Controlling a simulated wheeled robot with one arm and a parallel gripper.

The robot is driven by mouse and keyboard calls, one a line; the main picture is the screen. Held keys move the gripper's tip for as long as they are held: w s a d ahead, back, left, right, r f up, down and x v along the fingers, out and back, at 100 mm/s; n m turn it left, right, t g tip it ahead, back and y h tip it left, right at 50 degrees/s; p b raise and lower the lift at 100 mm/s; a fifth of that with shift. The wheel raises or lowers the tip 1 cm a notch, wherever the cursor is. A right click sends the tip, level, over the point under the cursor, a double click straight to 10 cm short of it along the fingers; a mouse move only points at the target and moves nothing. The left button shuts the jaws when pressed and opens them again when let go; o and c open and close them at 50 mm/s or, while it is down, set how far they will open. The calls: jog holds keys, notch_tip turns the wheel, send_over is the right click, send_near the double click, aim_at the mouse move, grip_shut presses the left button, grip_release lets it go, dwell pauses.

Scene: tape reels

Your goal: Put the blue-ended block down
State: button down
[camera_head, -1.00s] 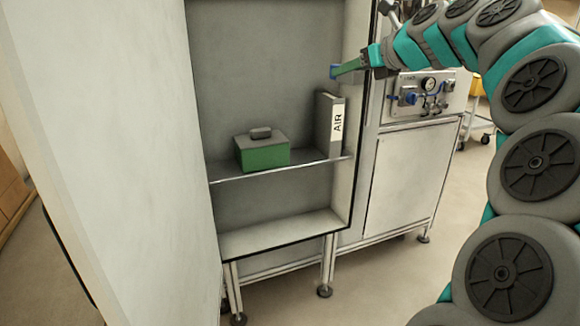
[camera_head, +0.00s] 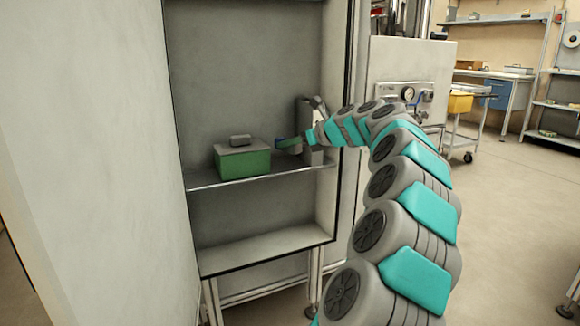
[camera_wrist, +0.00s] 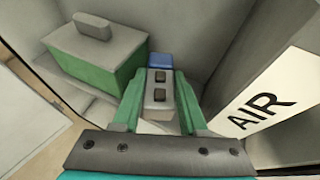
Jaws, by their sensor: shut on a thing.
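The blue-ended block (camera_wrist: 160,98) is a pale grey block with two dark square marks on top and a blue far end. My gripper (camera_wrist: 161,85) is shut on it, with a green finger along each side. In the head view my gripper (camera_head: 298,143) is inside the cabinet, over the shelf (camera_head: 215,182), and the block's blue end (camera_head: 281,144) points left towards the green box. I cannot tell whether the block touches the shelf; its underside is hidden.
A green box with a grey lid and handle (camera_head: 243,162) stands on the shelf, left of the block. A grey binder marked AIR (camera_wrist: 262,103) stands close on the right. The cabinet's walls enclose the shelf, with a large pale panel (camera_head: 85,160) at left.

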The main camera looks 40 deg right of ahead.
aim_at(290, 170)
jog(key=shift+f+b, duration=0.4)
jog(key=shift+f, duration=2.3)
jog(key=shift+c, duration=2.2)
grip_release()
jog(key=shift+f, duration=0.15)
jog(key=shift+s+r, duration=0.1)
jog(key=shift+r, duration=0.15)
jog(key=v, duration=1.1)
jog(key=shift+s+p, duration=0.3)
jog(key=shift+p, duration=0.15)
jog(key=shift+r, duration=0.15)
